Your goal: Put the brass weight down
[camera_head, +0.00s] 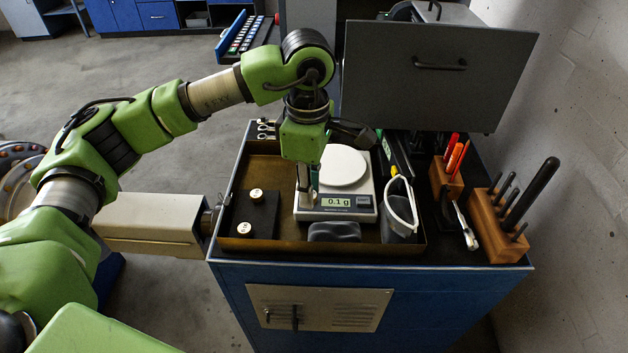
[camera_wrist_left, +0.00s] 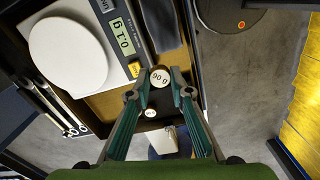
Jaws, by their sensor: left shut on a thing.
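My left gripper (camera_head: 308,192) points down over the front left part of the white scale (camera_head: 367,206). In the left wrist view its fingertips (camera_wrist_left: 160,76) are shut on a round pale-topped brass weight (camera_wrist_left: 160,78) with a marking on top. The weight is hard to make out in the head view. The scale display (camera_head: 337,202) reads 0.1 g, and its round pan (camera_head: 343,166) is empty. Two other weights, a rear one (camera_head: 257,195) and a front one (camera_head: 244,229), sit on a black block (camera_head: 262,218) left of the scale. My right gripper is not in view.
A brown tray (camera_head: 228,238) on the blue cabinet (camera_head: 340,275) holds these things. Wooden tool holders (camera_head: 490,228) stand farther right. A raised grey panel (camera_head: 430,90) stands behind.

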